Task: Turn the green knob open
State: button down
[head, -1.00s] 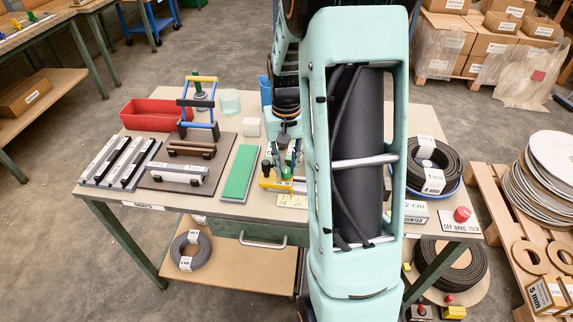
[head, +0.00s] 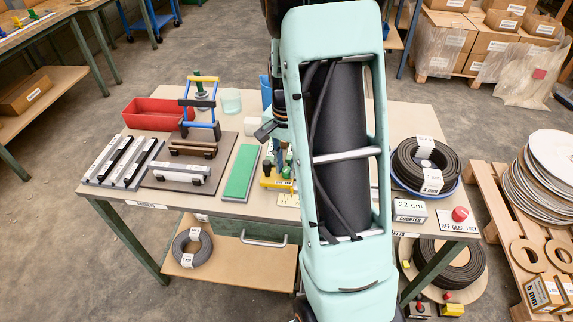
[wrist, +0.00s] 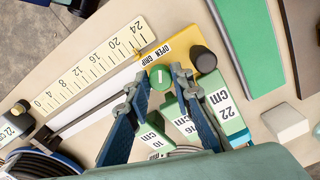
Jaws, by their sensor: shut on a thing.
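The green knob (wrist: 160,76) has a white line across its top and stands at the end of a yellow block (wrist: 185,62) labelled "OPEN GRIP". In the wrist view my gripper (wrist: 161,78) has one fingertip on each side of the knob and is shut on it. A black knob (wrist: 202,59) stands farther along the same block. In the head view the yellow block (head: 270,181) shows on the table just left of my arm, which hides most of the gripper and the green knob.
A ruler (wrist: 90,68) runs beside a slotted rail. Green blocks labelled in cm (wrist: 222,103) stand close to the right finger. A pale cube (wrist: 286,121) and a green strip (head: 242,172) lie nearby. A red tray (head: 152,114) is at the back left.

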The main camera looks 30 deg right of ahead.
aim_at(286, 170)
dwell(0.4)
jog(key=c, duration=2)
grip_release()
jog(key=shift+r, duration=0.15)
notch_tip(286, 170, up, 12)
jog(key=shift+f, duration=0.1)
jog(key=shift+w, duration=0.1)
